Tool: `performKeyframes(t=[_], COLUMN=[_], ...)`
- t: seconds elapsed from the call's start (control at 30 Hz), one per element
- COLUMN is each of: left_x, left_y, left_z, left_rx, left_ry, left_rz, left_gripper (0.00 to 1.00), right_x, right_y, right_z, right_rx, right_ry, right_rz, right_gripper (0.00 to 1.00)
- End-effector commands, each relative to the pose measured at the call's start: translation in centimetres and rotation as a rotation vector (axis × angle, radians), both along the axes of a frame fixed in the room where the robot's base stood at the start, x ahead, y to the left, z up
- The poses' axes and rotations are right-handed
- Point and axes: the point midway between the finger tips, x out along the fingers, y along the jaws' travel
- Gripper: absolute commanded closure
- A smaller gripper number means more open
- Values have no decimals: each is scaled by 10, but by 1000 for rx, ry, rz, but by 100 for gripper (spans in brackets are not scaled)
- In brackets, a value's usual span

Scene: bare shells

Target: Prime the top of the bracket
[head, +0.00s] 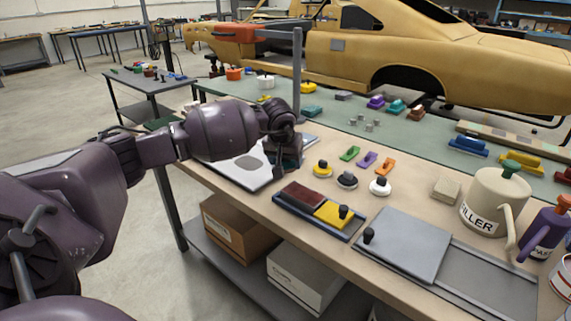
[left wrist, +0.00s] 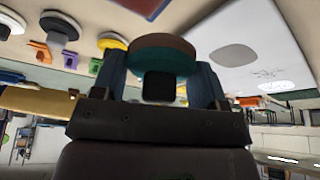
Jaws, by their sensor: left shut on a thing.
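My left gripper (head: 287,160) is above the back part of the workbench, over the right edge of a white panel (head: 240,172) with a grey oval patch. In the left wrist view the gripper (left wrist: 165,85) is shut on a round pad (left wrist: 165,48) with a teal side, a brown face and a dark knob. The arm and gripper mostly hide the pad in the head view. I cannot tell which thing is the bracket. My right gripper does not show.
Yellow (head: 322,170), black (head: 347,181) and white (head: 380,187) knobbed discs stand to the right of the gripper. Green, purple and orange (head: 385,166) pieces lie behind them. A grey sliding-lid tray (head: 490,280) and a filler can (head: 485,195) occupy the right. A grey post (head: 297,75) rises behind.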

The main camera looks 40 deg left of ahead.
Motion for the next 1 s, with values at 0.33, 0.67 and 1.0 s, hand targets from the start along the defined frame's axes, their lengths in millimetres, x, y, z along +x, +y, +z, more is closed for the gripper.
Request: performKeyframes(t=[0.33, 0.67, 1.0], left_x=[-7, -7, 3], left_y=[0, 0, -4], left_z=[22, 21, 27], left_rx=[1, 1, 0], left_ry=[-2, -1, -1], left_rz=[9, 9, 1], left_gripper=[56, 56, 56], right_x=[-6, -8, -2], right_y=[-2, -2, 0], right_z=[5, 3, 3], right_rx=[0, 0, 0], right_ry=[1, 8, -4], right_rz=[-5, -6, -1], right_gripper=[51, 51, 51])
